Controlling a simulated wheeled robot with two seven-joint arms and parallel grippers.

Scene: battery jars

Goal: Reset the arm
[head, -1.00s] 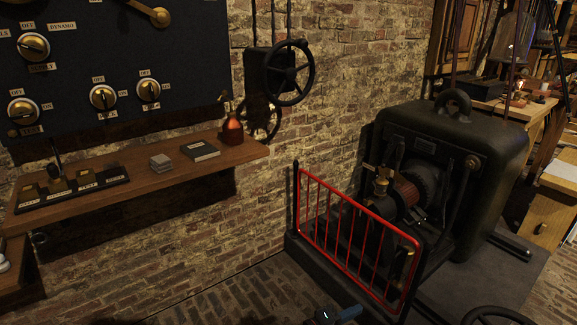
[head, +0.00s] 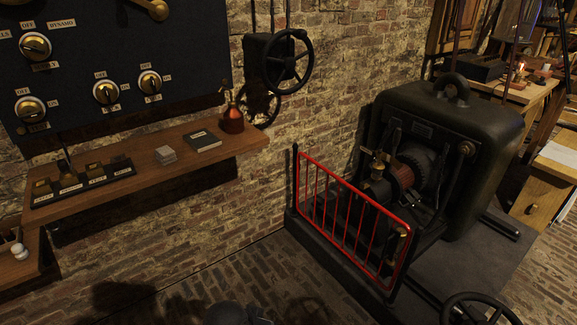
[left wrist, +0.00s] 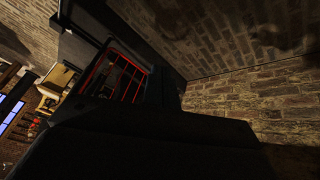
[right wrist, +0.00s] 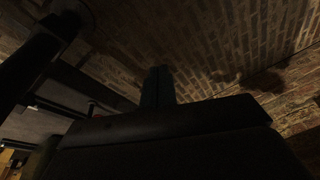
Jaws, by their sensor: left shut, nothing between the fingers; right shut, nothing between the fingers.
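My right gripper (right wrist: 158,87) shows in the right wrist view as a dark pair of fingers close together, shut and empty. Brick floor and wall lie beyond it. My left gripper (left wrist: 171,88) is very dark in the left wrist view, with its fingers shut and empty beside the red railing (left wrist: 122,76). In the head view no fingers show clearly. A dark rounded part, likely of my own arm, shows at the bottom edge. Both hands appear apart from every object.
A red railing (head: 345,222) guards the black dynamo machine (head: 455,130). A wooden shelf (head: 180,150) carries a copper bottle (head: 232,120), a dark book (head: 202,141) and a labelled rack (head: 85,185). A handwheel (head: 470,310) stands bottom right. Brick floor in front of the shelf looks clear.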

